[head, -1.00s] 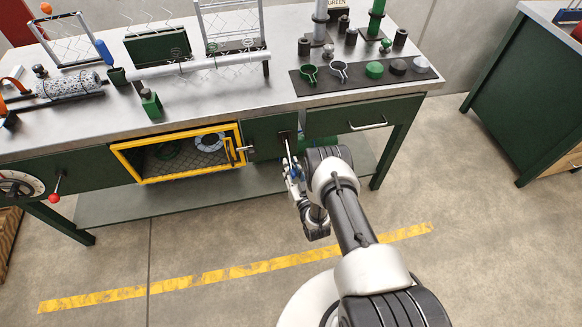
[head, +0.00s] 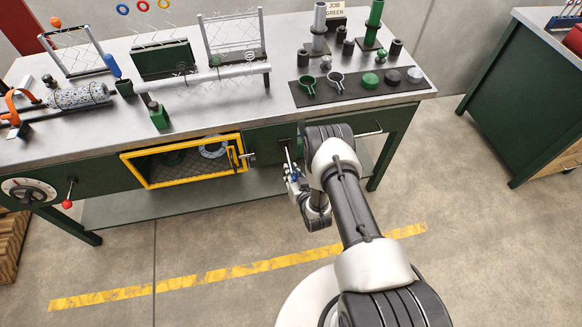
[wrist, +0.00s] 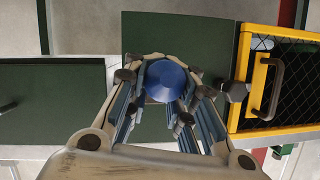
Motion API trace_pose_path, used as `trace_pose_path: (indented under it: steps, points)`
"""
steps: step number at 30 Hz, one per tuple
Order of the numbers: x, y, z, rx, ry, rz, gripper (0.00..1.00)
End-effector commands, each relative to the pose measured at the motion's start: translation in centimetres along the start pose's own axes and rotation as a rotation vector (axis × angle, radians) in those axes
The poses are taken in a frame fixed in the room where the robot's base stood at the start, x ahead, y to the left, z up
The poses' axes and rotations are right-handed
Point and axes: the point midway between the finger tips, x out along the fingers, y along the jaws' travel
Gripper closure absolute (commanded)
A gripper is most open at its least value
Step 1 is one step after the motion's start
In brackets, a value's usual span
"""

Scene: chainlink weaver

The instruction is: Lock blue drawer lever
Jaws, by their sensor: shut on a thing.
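The blue lever knob (wrist: 166,82) is round and sits between the fingers of my gripper (wrist: 164,98) in the wrist view. My gripper is shut on it. In the head view my gripper (head: 293,180) is at the bench front, right of the yellow-framed door. The thin lever shaft (head: 288,154) rises above the fingers toward its mount on the dark green panel (head: 264,143). The knob is mostly hidden by the fingers in the head view. The lever's base is hidden behind the knob in the wrist view.
The yellow-framed mesh door (head: 184,182) with its latch is close left of the lever. A drawer with a bar handle (head: 369,133) is to the right, partly covered by my arm. Floor before the bench is clear.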

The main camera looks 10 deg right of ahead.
Motion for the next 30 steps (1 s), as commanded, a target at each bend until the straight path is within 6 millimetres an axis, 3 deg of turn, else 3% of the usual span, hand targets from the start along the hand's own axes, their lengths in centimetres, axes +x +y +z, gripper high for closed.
trace_pose_path:
  steps: [1, 20, 30]
  points:
    - [-0.4, -0.3, -1.5, 0.004, -0.038, 0.005, 1.0]
    - [-1.4, -1.1, -6.0, 0.068, -0.599, 0.098, 1.0]
    - [-1.2, -1.4, -7.6, 0.07, -0.599, 0.097, 1.0]
